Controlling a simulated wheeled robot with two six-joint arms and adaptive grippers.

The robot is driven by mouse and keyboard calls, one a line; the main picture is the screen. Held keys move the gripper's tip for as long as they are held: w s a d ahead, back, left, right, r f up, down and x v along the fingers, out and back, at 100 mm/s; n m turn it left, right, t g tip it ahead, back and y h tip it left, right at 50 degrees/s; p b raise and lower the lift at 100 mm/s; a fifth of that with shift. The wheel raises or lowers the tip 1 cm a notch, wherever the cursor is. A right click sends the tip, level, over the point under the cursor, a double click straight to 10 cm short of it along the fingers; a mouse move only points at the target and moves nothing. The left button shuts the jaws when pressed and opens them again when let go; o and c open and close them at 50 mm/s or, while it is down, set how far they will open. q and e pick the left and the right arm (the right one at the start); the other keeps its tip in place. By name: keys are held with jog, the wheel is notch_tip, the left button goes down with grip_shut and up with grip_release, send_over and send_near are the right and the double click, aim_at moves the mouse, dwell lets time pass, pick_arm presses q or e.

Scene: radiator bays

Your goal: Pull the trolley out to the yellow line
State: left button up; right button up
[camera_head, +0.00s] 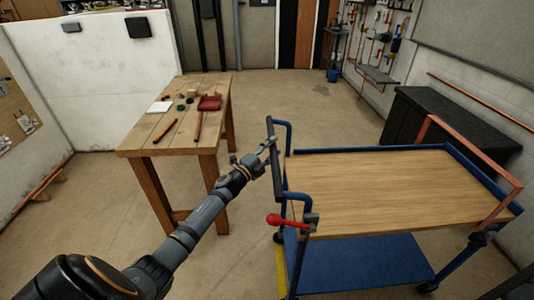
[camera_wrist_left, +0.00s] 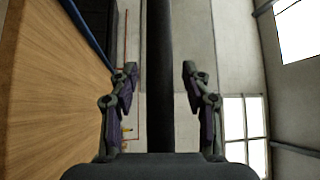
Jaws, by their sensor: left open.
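The trolley has a wooden top (camera_head: 385,185), a blue frame and a blue lower shelf (camera_head: 355,262). Its upright handle with a dark grip bar (camera_head: 276,178) is at its left end. My left gripper (camera_head: 264,155) is at this bar, coming from the left. In the left wrist view the dark bar (camera_wrist_left: 160,75) runs between the two open fingers (camera_wrist_left: 160,100), with a gap on each side. A red-knobbed lever (camera_head: 285,221) sits below the handle. The yellow line (camera_head: 281,272) shows on the floor by the trolley's left end, partly hidden by the trolley. My right gripper is not in view.
A wooden table (camera_head: 180,112) with small items and a red box stands left of the trolley. A copper-coloured rail (camera_head: 470,150) stands at the trolley's right end. A dark cabinet (camera_head: 445,130) is behind it by the wall. Open floor lies between table and trolley.

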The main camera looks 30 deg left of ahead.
pick_arm(q)
jog(key=v, duration=1.1)
jog(key=shift+s+a, duration=0.15)
jog(key=shift+s, duration=0.25)
jog(key=s+a+f+n+g+y, duration=0.2)
jog(key=s+f+n+g, duration=0.15)
jog(key=f, duration=0.75)
jog(key=s+a+f+n+g+y, duration=0.2)
jog(key=s+f+n, duration=0.25)
jog(key=f, duration=0.75)
jog(key=s+a+f+n+g+y, duration=0.1)
jog(key=s+a+f+n+g, duration=0.3)
jog(key=f, duration=0.7)
jog(key=s+d+f+n+g, duration=0.2)
jog(key=s+d+f, duration=0.2)
jog(key=s+f, duration=0.4)
jog(key=s+d+f+n+g, duration=0.15)
jog(key=s+d+f, duration=0.25)
jog(key=s+f, duration=0.4)
jog(key=s+d+f+n+g, duration=0.1)
jog(key=s+d, duration=0.3)
jog(key=s, duration=0.5)
jog(key=s+d+f+n+g, duration=0.1)
jog(key=s+d+f+g, duration=0.3)
jog(key=s, duration=0.5)
jog(key=shift+d+f+n+h, duration=0.35)
jog(key=shift+d+h, duration=0.05)
jog(key=shift+d, duration=0.35)
jog(key=shift+w, duration=0.15)
